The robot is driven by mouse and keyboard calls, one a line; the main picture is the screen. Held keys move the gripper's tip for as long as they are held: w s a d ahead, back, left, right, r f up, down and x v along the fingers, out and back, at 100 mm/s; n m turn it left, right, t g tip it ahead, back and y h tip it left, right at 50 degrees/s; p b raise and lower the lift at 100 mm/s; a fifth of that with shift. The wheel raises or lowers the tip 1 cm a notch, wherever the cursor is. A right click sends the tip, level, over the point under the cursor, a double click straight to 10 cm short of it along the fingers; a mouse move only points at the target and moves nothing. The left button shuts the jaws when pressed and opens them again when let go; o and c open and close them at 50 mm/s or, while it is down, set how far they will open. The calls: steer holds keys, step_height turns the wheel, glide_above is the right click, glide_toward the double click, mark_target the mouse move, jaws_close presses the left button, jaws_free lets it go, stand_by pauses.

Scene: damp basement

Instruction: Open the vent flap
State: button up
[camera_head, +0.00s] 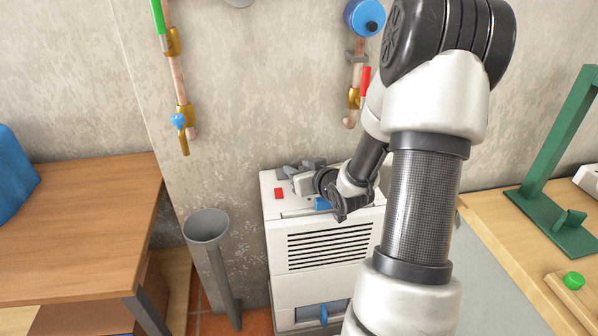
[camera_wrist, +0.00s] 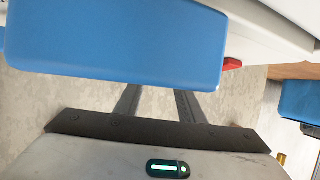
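A white box-shaped appliance (camera_head: 320,262) with dark slots on its front stands against the wall. A blue flap (camera_head: 323,203) shows on its top, partly covered by my wrist. In the wrist view, a big blue panel (camera_wrist: 115,40), seemingly this flap, fills the upper left close to the camera. My gripper (camera_head: 291,171) is low over the appliance's top, by the flap. In the wrist view its two fingers (camera_wrist: 160,98) stand apart with a clear gap between them; their tips are hidden behind the blue panel. I cannot tell whether they touch it.
A red switch (camera_head: 279,193) is on the appliance's top left. A grey pipe (camera_head: 207,228) stands at its left, by a wooden desk (camera_head: 75,220). A workbench (camera_head: 520,225) with a green stand (camera_head: 560,150) is at the right. Copper pipes with valves (camera_head: 180,100) run down the wall.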

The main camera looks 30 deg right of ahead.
steer(key=shift+w+f, duration=0.1)
jaws_close()
steer(key=shift+r+p, duration=0.2)
steer(key=shift+p, duration=0.15)
